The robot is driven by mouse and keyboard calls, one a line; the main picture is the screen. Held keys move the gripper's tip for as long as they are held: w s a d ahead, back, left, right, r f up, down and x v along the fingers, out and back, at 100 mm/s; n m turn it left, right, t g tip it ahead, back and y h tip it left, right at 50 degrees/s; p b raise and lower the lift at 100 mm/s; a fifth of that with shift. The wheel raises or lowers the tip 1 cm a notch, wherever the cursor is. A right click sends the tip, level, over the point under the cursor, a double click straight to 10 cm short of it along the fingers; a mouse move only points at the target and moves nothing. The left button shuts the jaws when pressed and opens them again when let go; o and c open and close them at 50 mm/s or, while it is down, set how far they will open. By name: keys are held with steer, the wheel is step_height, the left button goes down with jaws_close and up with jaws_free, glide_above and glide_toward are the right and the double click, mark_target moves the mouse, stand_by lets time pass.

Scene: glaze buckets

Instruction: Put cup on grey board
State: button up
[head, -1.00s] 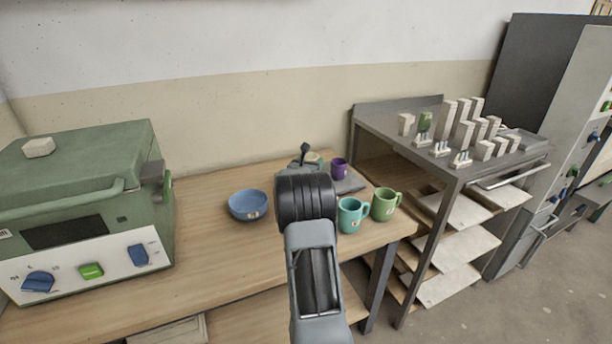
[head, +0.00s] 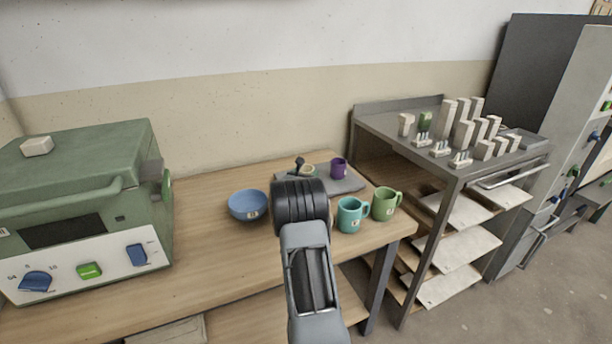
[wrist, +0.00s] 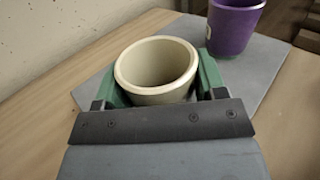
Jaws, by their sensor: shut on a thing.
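A cream cup (wrist: 156,68) is held between the green fingers of my gripper (wrist: 160,80) in the wrist view. Its open rim faces up. In the head view only the top of the cream cup (head: 307,169) shows past my arm. The cup is over the grey board (wrist: 262,75). I cannot tell whether its base touches the board, as my gripper hides it. The grey board also shows in the head view (head: 350,186), on the wooden table. A purple cup (wrist: 234,24) stands on the board to the right of the held cup; it also shows in the head view (head: 339,168).
A blue bowl (head: 248,205) is left of my arm. A teal mug (head: 352,215) and a green mug (head: 385,204) stand right, near the table's front edge. A green kiln (head: 85,200) fills the left. A metal rack (head: 455,150) stands right. Table between kiln and bowl is clear.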

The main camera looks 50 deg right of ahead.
steer(key=o, duration=1)
steer(key=shift+f, duration=0.1)
steer(key=shift+r+p, duration=0.3)
steer(key=shift+p, duration=0.05)
steer(key=v, duration=1.2)
steer(key=shift+f, duration=0.15)
